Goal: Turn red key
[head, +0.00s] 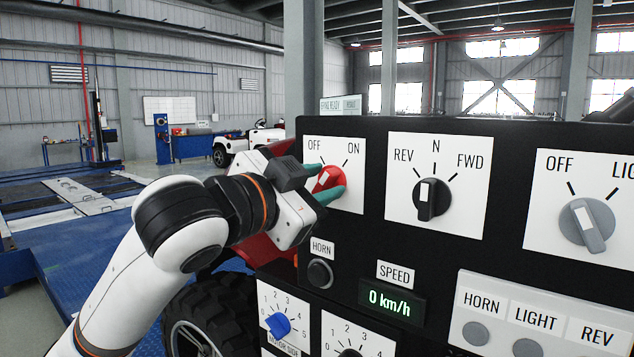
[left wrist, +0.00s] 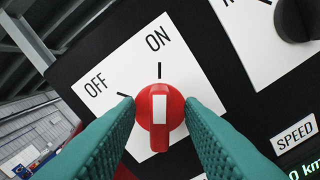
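The red key (head: 328,179) is a round knob with a raised grip and a white mark, on a white OFF/ON plate (head: 350,200) of the black panel. In the left wrist view the red key (left wrist: 160,118) has its white mark in line with the ON tick. My left gripper (head: 331,179) is at the key, with one teal finger on either side of it. In the left wrist view the left gripper (left wrist: 160,99) is open, its fingertips by the knob's edges and apart from the raised grip. I cannot tell whether they touch the rim. My right gripper is not in view.
A REV/N/FWD black knob (head: 432,199) and a grey light knob (head: 586,224) lie to the right. Below are the HORN button (head: 319,273), the speed display (head: 390,301) and a blue dial (head: 278,325). Open workshop floor lies to the left.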

